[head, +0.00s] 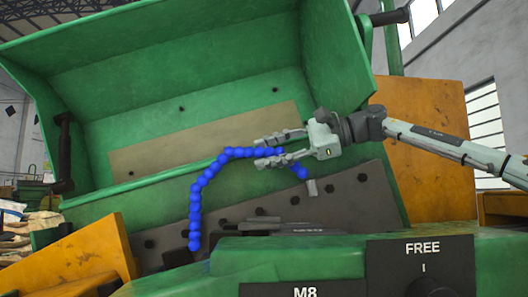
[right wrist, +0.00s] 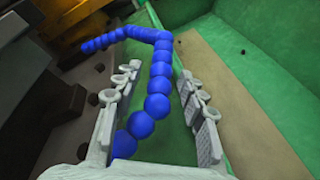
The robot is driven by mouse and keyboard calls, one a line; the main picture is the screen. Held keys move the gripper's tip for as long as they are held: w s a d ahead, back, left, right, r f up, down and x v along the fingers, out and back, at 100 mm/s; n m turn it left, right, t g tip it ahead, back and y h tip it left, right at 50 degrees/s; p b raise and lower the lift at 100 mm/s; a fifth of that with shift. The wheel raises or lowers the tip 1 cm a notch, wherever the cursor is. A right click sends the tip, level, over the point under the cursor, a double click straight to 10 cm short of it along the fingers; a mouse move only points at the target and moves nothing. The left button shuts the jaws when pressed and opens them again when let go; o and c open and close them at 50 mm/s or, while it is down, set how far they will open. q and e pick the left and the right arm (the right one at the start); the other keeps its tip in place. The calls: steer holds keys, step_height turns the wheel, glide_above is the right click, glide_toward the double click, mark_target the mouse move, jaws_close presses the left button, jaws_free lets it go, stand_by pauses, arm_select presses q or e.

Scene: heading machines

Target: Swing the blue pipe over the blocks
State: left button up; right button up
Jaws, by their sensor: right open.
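The blue pipe (head: 197,188) is a beaded, jointed hose. In the head view it rises from the dark metalwork, bends right, and slopes down to a grey tip (head: 312,187) in front of the dark bolted blocks (head: 345,203). My right gripper (head: 258,153) is open, with its fingers on either side of the pipe's upper stretch. In the right wrist view the pipe (right wrist: 158,82) runs between the two spread fingers, with gaps beside it. Whether either finger touches it is unclear. My left gripper is not in view.
A green machine housing (head: 215,55) stands open behind the pipe, with a tan panel (head: 150,158) inside. Orange panels (head: 425,140) stand at the sides. A green front cover with black FREE (head: 422,258) and M8 (head: 305,290) plates lies below.

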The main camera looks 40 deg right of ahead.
steer(key=shift+w+a+f, duration=0.1)
steer(key=shift+w+a, duration=0.2)
steer(key=shift+w, duration=0.05)
steer(key=shift+c, duration=0.6)
jaws_close()
